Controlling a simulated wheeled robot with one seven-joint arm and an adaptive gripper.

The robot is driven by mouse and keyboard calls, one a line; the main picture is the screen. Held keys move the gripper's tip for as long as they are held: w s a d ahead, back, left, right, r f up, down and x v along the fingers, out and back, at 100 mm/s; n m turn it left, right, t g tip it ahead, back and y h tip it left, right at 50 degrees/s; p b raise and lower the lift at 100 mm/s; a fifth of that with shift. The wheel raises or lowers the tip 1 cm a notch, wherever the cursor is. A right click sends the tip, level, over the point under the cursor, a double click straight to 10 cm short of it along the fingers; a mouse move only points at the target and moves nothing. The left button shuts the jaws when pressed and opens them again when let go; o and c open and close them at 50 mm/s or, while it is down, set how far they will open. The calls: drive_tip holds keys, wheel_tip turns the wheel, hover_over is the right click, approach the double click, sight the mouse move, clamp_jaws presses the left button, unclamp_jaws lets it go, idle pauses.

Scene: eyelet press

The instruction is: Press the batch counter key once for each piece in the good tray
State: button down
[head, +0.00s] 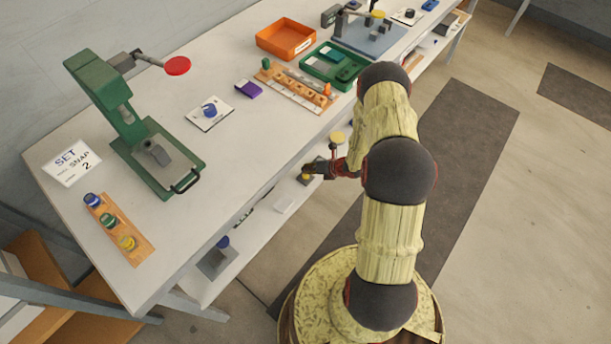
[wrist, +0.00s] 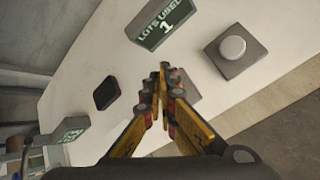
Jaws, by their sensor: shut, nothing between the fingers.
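My gripper (head: 312,169) is in front of the bench's near edge in the head view. In the wrist view its fingers (wrist: 159,77) are closed together and empty. A display reading "LOTS USED 1" (wrist: 163,22) stands beyond the fingertips. A grey box with a round pale button (wrist: 233,47) is to their right, and a dark square pad (wrist: 106,93) to their left. A grey block is partly hidden behind the fingers. I cannot tell which of these is the batch counter key. A green tray (head: 318,68) and an orange tray (head: 262,42) stand on the bench; their piece counts are unclear.
A green press (head: 112,100) with a red disc stands on the bench. A "SET SNAP 2" card (head: 72,163) and a wooden strip with coloured knobs (head: 128,243) are at the left. A lower shelf (head: 262,228) holds small boxes. Floor beside the bench is open.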

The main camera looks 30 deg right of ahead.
drive_tip(key=shift+r+p, duration=1.75)
drive_tip(key=shift+r, duration=0.8)
drive_tip(key=shift+d, duration=0.1)
